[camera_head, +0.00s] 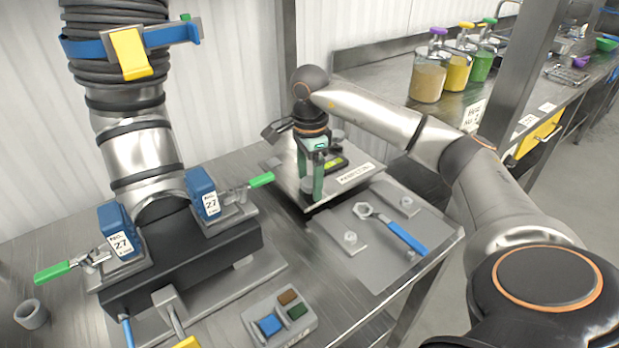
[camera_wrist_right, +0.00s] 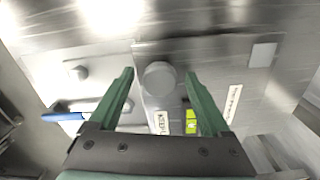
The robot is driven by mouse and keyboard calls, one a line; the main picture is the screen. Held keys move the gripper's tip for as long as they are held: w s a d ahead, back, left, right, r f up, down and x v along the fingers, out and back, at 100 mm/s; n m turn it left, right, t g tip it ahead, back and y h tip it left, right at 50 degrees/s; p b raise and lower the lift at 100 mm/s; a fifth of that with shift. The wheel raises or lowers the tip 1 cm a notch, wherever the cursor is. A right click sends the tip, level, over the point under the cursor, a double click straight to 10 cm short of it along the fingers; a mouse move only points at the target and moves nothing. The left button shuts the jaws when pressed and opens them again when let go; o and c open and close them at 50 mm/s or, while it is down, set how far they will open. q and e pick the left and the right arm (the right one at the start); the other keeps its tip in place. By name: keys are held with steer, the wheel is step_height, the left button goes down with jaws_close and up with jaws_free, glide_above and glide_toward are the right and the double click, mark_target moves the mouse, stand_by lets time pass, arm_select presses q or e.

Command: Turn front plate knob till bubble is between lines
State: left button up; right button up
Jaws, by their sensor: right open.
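The metal plate (camera_head: 290,172) sits on the bench and carries a small yellow-green bubble level (camera_head: 336,162). The level also shows in the right wrist view (camera_wrist_right: 191,122). The bubble and its lines are too small to make out. A round grey knob (camera_wrist_right: 158,78) stands at the plate between my right fingers, with gaps on both sides. My right gripper (camera_head: 311,190) is open and points down over the plate's front part, its green fingers around the knob. A second grey knob (camera_head: 337,137) shows behind the gripper. My left gripper is out of view.
A wrench with a blue handle (camera_head: 405,236) lies on a grey plate with bolts at the bench's right edge. A clamped pipe fixture (camera_head: 190,245) with green-handled clamps stands at left. Jars (camera_head: 428,78) stand on the back counter.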

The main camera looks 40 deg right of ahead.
steer(key=shift+c, duration=0.3)
steer(key=c, duration=0.5)
jaws_close()
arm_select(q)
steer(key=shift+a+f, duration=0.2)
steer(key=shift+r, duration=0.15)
